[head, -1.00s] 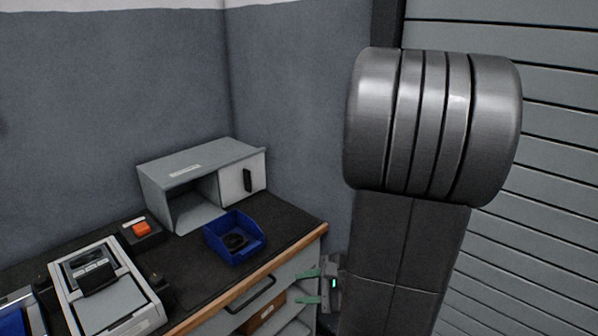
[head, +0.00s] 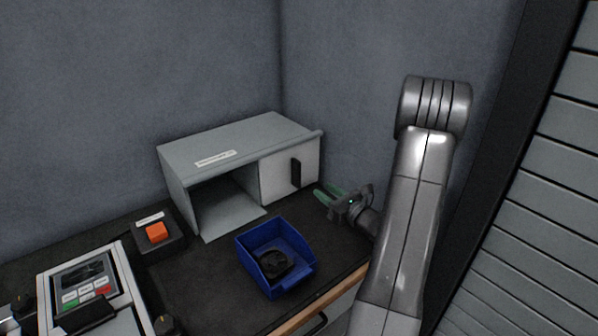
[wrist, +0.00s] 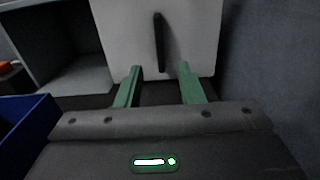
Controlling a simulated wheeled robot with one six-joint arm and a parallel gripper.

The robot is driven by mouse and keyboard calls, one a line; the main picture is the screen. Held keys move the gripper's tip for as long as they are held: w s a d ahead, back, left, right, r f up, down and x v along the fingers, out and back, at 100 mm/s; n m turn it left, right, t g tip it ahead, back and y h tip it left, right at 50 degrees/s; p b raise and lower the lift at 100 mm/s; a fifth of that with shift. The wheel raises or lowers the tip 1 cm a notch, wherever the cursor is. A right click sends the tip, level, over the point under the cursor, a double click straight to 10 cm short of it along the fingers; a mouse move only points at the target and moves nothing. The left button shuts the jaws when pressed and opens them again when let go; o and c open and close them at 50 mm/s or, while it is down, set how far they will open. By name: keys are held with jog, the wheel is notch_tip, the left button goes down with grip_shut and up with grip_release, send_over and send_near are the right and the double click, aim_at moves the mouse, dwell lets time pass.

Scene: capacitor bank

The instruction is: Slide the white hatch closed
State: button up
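The white hatch (head: 279,175) covers the right part of the front of a grey cabinet on the bench; the left part of the cabinet stands open. The hatch has an upright black handle (head: 296,173) near its right edge. My gripper (head: 329,191) is open and empty, to the right of the hatch and apart from the handle. In the wrist view the hatch (wrist: 190,35) is ahead, with its handle (wrist: 159,42) between the lines of the two green fingers (wrist: 160,86), beyond their tips.
A blue bin (head: 300,250) holding a dark round part stands in front of the cabinet (head: 235,143). An orange button box (head: 156,233) and a keypad device (head: 90,290) are at left. A wall is close behind and right.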

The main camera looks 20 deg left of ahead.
aim_at(300, 174)
jog(key=p+x, duration=0.2)
jog(key=x, duration=1)
jog(key=shift+a, duration=0.1)
grip_shut()
